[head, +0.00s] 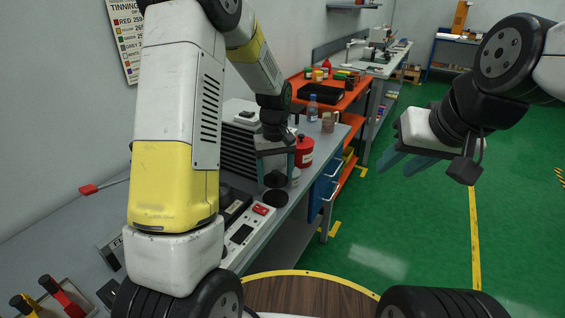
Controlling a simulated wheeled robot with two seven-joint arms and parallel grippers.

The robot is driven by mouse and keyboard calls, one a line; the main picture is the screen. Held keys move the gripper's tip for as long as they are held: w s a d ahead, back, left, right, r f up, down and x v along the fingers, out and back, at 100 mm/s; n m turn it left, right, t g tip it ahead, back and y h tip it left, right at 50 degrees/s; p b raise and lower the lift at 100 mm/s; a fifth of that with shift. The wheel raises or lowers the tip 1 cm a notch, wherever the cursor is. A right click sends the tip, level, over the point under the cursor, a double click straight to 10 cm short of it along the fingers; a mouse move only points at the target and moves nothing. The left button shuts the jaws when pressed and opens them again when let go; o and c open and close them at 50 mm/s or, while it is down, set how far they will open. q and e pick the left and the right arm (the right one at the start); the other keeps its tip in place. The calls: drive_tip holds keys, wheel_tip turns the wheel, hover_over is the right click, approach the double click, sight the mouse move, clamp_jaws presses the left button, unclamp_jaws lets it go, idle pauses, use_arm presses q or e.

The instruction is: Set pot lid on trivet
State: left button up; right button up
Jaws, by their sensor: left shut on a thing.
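My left gripper (275,171) points down over the far part of the grey bench. It is shut on a small dark round thing that looks like the pot lid (275,180), held low between its fingertips. A dark round disc (275,198), which looks like the trivet, lies on the bench just below it in the picture. I cannot tell how large the gap between them is. My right gripper (396,168) is out over the green floor at the right, away from the bench, with its teal fingers apart and nothing seen between them.
A red container (304,152) and a pale jar (295,177) stand close to the right of my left gripper. A device with a red switch (261,209) sits nearer on the bench. An orange cart (345,98) stands behind. The green floor (420,235) is open.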

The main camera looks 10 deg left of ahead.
sight(276, 197)
use_arm(q)
drive_tip(key=shift+f, duration=2.8)
drive_tip(key=shift+f, duration=0.35)
drive_tip(key=o, duration=1.5)
drive_tip(key=shift+o, duration=0.5)
drive_tip(key=shift+s, duration=0.1)
drive_tip(key=shift+r, duration=3.5)
